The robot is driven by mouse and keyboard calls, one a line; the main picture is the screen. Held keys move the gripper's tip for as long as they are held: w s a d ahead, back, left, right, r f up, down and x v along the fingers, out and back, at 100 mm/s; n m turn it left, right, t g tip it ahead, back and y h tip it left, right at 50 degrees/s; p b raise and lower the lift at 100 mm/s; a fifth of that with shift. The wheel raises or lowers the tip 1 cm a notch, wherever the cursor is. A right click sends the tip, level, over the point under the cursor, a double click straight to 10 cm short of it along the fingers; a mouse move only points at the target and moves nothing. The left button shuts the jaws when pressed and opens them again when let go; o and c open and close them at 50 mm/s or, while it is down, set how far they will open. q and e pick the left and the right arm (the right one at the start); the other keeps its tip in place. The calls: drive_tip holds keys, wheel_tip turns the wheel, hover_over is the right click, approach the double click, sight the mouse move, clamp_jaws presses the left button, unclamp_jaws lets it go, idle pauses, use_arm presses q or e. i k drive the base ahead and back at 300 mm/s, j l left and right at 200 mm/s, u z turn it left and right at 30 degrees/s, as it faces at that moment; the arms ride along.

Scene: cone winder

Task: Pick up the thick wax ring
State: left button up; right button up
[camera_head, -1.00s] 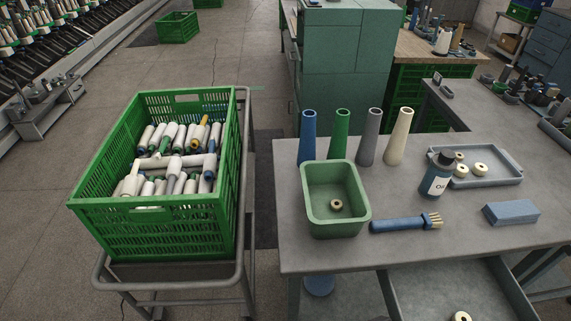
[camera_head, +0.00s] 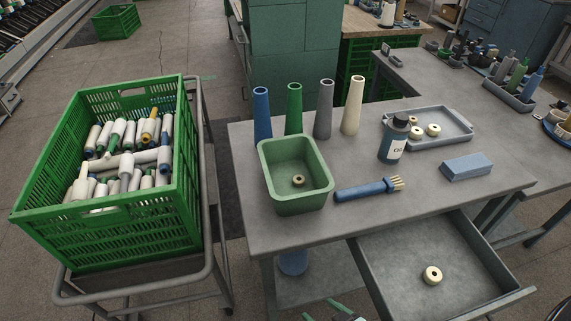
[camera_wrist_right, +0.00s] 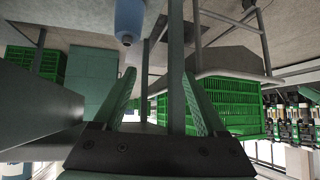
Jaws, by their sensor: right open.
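Cream wax rings lie in several places. One ring (camera_head: 433,275) lies flat in the open drawer (camera_head: 400,285). Another ring (camera_head: 298,181) lies in the green bin (camera_head: 283,207). I cannot tell for sure which ring is the thick one. My right gripper (camera_head: 327,309) shows at the bottom edge of the head view, left of the drawer and apart from the rings. In the right wrist view its two green fingers (camera_wrist_right: 158,75) are spread with no ring between them.
The table (camera_head: 390,205) also holds a dark oil bottle (camera_head: 393,138), a blue-handled brush (camera_head: 362,190), a blue block (camera_head: 468,168) and several upright cones (camera_head: 324,109). A green crate of bobbins (camera_head: 140,220) stands on a cart at left. The drawer's raised walls surround its ring.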

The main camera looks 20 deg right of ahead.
sight(432, 276)
drive_tip(key=k+z, duration=0.2)
drive_tip(key=z, duration=0.15)
drive_tip(key=k+l+z, duration=0.15)
drive_tip(key=z, duration=0.2)
drive_tip(key=i+j+z, duration=0.1)
drive_tip(key=z, duration=0.3)
drive_tip(key=i+j+z, duration=0.1)
drive_tip(key=z, duration=0.35)
drive_tip(key=j+z, duration=0.15)
drive_tip(key=z, duration=0.25)
drive_tip(key=i+j, duration=0.05)
